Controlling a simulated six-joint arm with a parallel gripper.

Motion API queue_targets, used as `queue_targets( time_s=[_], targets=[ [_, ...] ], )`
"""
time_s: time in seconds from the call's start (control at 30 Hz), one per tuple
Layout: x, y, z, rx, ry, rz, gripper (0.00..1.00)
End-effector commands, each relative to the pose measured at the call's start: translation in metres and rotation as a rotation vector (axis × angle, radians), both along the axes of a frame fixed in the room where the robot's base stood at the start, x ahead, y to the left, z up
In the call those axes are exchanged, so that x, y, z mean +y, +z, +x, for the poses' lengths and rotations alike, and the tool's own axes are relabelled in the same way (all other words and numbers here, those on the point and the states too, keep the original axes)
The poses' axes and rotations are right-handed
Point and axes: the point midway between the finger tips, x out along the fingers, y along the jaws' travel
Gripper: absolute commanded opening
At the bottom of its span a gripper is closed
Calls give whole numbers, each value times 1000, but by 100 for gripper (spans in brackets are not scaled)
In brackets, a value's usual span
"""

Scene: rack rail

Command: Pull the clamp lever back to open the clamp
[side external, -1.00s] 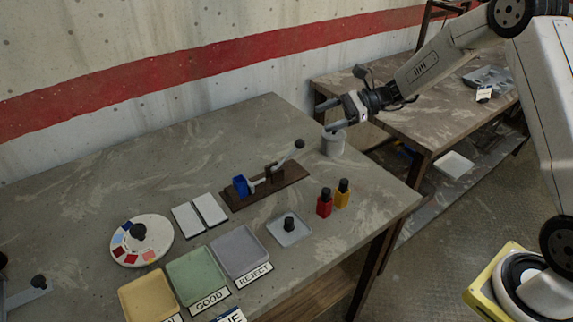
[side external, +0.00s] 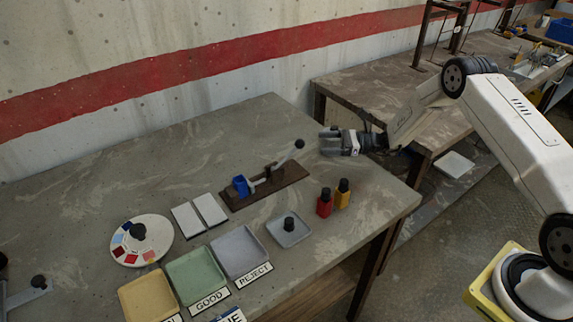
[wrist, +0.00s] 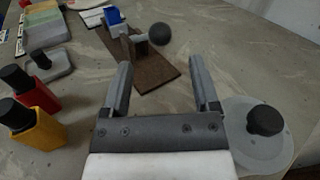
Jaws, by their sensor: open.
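The clamp stands on a brown base plate (side external: 236,203) on the table. Its lever (side external: 286,158) slants up to the right and ends in a black ball knob (side external: 300,144). A blue block (side external: 241,186) sits at the clamp's left end. My gripper (side external: 322,141) is just right of the knob and apart from it, with its fingers pointing toward it. In the wrist view, my gripper (wrist: 161,70) is open and empty, and the knob (wrist: 160,34) lies beyond the gap between the fingertips.
A red bottle (side external: 324,205) and a yellow bottle (side external: 342,196) stand in front of the clamp. Trays (side external: 239,252) and white pads lie to the left.

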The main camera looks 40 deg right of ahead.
Motion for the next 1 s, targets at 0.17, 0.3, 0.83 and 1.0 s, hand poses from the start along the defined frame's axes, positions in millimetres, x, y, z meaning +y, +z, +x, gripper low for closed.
queue_targets(
  time_s=[0.17,0.3,0.83,1.0],
  targets=[
    [0,-3,0,-1,0,-1,78],
    [2,-2,1,-1,1,-1,78],
    [46,-3,30,0,2,0,78],
    [59,-2,39,-1,0,-2,78]
  ],
)
